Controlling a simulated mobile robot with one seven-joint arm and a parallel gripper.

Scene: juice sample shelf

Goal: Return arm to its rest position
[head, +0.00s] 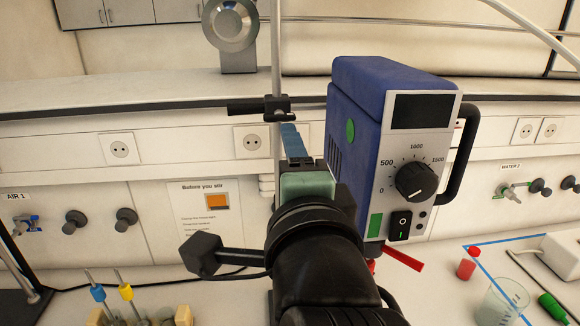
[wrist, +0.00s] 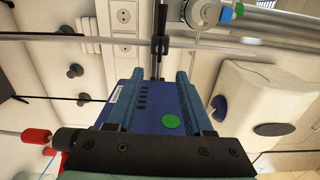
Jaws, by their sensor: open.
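My arm reaches up from the bottom of the head view and ends in my gripper (head: 293,143), which points at the back wall. My gripper is beside the left side of a blue overhead stirrer (head: 362,98) with a grey front, a dial, a dark display and a switch. In the wrist view my gripper (wrist: 158,75) is open. The stirrer's blue side (wrist: 150,112), with a green dot, shows between the two fingers; I cannot tell whether they touch it. Nothing is seen held.
A vertical metal rod (head: 276,50) with a black clamp (head: 270,106) stands behind my gripper.

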